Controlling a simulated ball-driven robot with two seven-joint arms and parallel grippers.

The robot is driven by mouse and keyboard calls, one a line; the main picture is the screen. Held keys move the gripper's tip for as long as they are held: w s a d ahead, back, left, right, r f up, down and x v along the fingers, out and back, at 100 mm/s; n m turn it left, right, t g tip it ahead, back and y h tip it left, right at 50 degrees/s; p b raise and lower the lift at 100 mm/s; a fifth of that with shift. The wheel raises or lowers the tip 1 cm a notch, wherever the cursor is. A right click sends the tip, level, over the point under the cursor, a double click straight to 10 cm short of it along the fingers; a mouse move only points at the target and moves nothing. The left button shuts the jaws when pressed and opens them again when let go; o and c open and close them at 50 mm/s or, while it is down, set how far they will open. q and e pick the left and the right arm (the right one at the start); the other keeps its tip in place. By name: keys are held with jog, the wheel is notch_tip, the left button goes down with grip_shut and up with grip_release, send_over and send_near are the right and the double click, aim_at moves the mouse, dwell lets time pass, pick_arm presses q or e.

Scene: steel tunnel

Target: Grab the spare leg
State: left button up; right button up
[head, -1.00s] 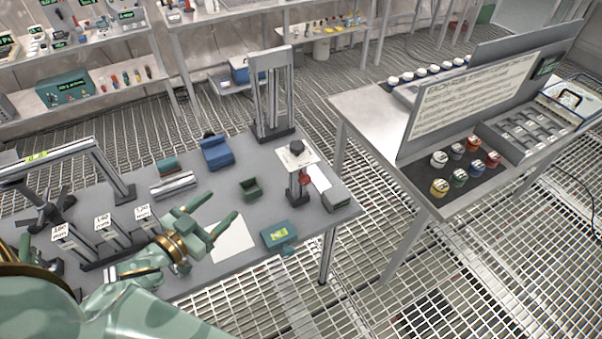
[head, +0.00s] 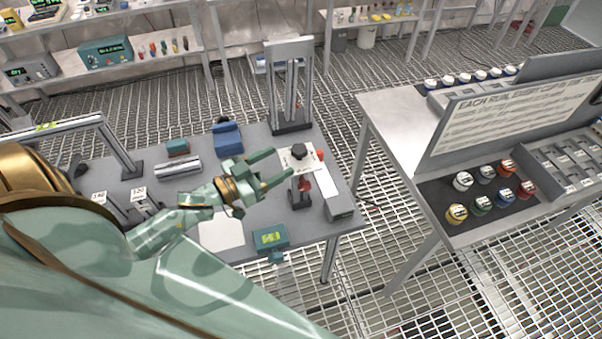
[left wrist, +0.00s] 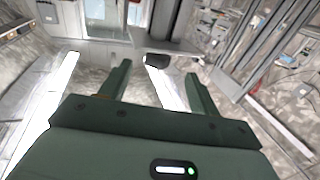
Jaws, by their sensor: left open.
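My left gripper (head: 281,165) is open, with its fingers pointing right at a stand with a pale plate (head: 298,157) and a black knob (head: 300,151). In the left wrist view the open fingers (left wrist: 158,72) have a dark knob (left wrist: 157,61) just beyond and between their tips. I cannot tell whether they touch the stand. A grey post (head: 294,190) with a red part stands under the plate. I cannot tell which piece is the spare leg; bars with length labels (head: 139,193) stand at the left, partly hidden by my arm. My right gripper is not in view.
A tall grey frame (head: 288,85) stands behind the plate. A second table (head: 392,115) with coloured pots stands to the right, across a gap.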

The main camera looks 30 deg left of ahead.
aim_at(306, 147)
pick_arm(q)
jog(key=x, duration=0.9)
jog(key=shift+d+r, duration=0.1)
jog(key=shift+d, duration=0.1)
jog(key=shift+c, duration=0.6)
grip_shut()
